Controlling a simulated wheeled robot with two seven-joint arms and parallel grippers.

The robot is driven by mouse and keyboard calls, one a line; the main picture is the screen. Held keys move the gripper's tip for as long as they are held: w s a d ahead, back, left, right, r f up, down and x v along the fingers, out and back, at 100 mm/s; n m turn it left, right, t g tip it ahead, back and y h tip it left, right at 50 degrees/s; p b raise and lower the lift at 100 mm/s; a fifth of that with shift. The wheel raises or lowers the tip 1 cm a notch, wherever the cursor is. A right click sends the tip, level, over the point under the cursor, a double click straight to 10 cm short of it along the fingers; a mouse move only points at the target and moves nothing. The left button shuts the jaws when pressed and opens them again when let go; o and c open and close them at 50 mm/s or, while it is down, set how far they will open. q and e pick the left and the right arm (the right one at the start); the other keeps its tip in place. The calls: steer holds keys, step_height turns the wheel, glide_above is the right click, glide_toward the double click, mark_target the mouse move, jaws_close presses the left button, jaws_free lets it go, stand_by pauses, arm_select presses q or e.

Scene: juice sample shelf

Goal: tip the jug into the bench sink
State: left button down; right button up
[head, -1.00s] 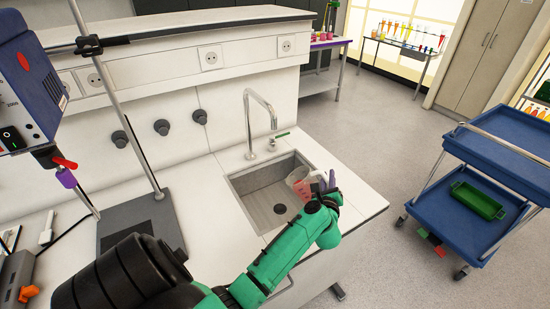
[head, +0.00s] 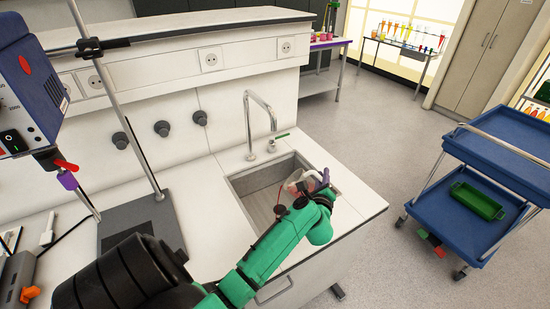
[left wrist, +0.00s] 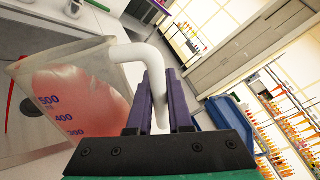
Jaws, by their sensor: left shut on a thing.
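The jug (head: 296,181) is clear with a white handle and pinkish-red liquid inside. It is tilted over the bench sink (head: 262,177). In the left wrist view the jug (left wrist: 75,62) shows printed marks of 500, 400 and 300, and its liquid lies slanted toward the lip side. A thin red streak shows at the left edge of that view, beside the dark drain, and looks like falling liquid. My left gripper (left wrist: 163,92) is shut on the jug's handle with its purple fingers. In the head view the left gripper (head: 322,182) is above the sink's right side and partly hides the jug.
The tap (head: 262,120) stands behind the sink. A stand with a metal rod (head: 120,100) and a blue device (head: 28,90) are at the left. A blue trolley (head: 470,205) with a green tray (head: 478,200) is at the right, apart from the bench.

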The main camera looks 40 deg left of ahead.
mark_target(300, 175)
arm_select(q)
steer(key=shift+s+a+r+n, duration=0.1)
steer(key=shift+a+r+n, duration=0.1)
steer(key=shift+n, duration=0.1)
steer(key=shift+s+a+f+n+b, duration=0.25)
steer(key=shift+a+f+n+b, duration=0.3)
steer(key=shift+f+n+b, duration=0.2)
stand_by(1.2)
steer(key=shift+s+a+n+h, duration=0.3)
steer(key=shift+a+n+h, duration=0.1)
steer(key=shift+a+n, duration=0.35)
stand_by(1.4)
steer(key=shift+s+a+f+n+p, duration=0.1)
steer(key=shift+s+a+n+p, duration=0.3)
steer(key=shift+a, duration=0.3)
steer(key=shift+s+a+n+p, duration=0.25)
steer(key=shift+a+n, duration=0.25)
steer(key=shift+a, duration=0.15)
stand_by(0.6)
steer(key=shift+s+a+f+n, duration=0.15)
steer(key=shift+s+a+n, duration=0.1)
steer(key=shift+a+n, duration=0.2)
stand_by(0.5)
